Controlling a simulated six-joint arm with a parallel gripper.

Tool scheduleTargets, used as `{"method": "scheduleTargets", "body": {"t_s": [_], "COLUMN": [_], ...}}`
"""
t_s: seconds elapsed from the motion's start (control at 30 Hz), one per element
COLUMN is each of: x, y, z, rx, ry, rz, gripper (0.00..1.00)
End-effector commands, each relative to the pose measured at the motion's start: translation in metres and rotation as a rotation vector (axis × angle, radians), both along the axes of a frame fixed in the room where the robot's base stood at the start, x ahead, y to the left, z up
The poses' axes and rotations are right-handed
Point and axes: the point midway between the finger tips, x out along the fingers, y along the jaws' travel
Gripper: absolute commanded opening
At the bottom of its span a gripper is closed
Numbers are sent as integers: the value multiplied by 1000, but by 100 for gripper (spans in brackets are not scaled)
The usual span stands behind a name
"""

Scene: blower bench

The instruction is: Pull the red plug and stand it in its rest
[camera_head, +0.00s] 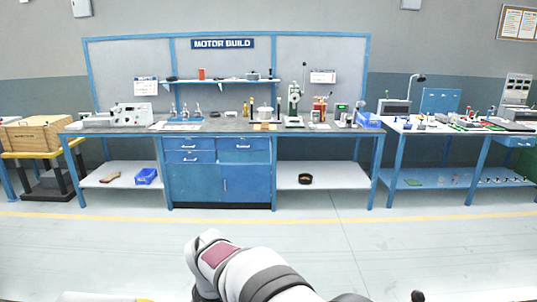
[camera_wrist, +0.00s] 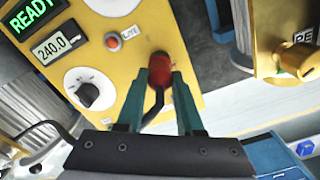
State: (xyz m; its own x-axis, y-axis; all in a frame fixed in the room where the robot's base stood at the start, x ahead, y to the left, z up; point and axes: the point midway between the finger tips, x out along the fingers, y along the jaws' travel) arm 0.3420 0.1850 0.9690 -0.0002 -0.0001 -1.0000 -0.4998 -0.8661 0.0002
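In the wrist view the red plug (camera_wrist: 160,66) is at the right part of a yellow control panel (camera_wrist: 113,72), with a black cable curving down from it. My gripper (camera_wrist: 160,77) has its two teal fingertips on either side of the plug, with no clear gap, and looks shut on it. The plug's lower end lies against or just in front of the panel; how deep it sits is hidden. No rest for the plug can be told for sure. In the head view the plug and my gripper are not discernible.
The panel bears a green READY display (camera_wrist: 30,14), a 240.0 readout (camera_wrist: 58,45), a black knob (camera_wrist: 88,94) and a lit button (camera_wrist: 113,41). A yellow block with a brass cylinder (camera_wrist: 298,60) stands at right. The head view shows a crowded blue workbench (camera_head: 220,185).

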Motion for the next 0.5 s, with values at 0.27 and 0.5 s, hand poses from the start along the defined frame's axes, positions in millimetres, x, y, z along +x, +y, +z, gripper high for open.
{"method": "scheduleTargets", "body": {"t_s": [0.27,0.5], "x": [0,0], "y": [0,0], "z": [0,1], "rx": [1,0], "ry": [0,-1], "rz": [0,0], "gripper": [0,0]}}
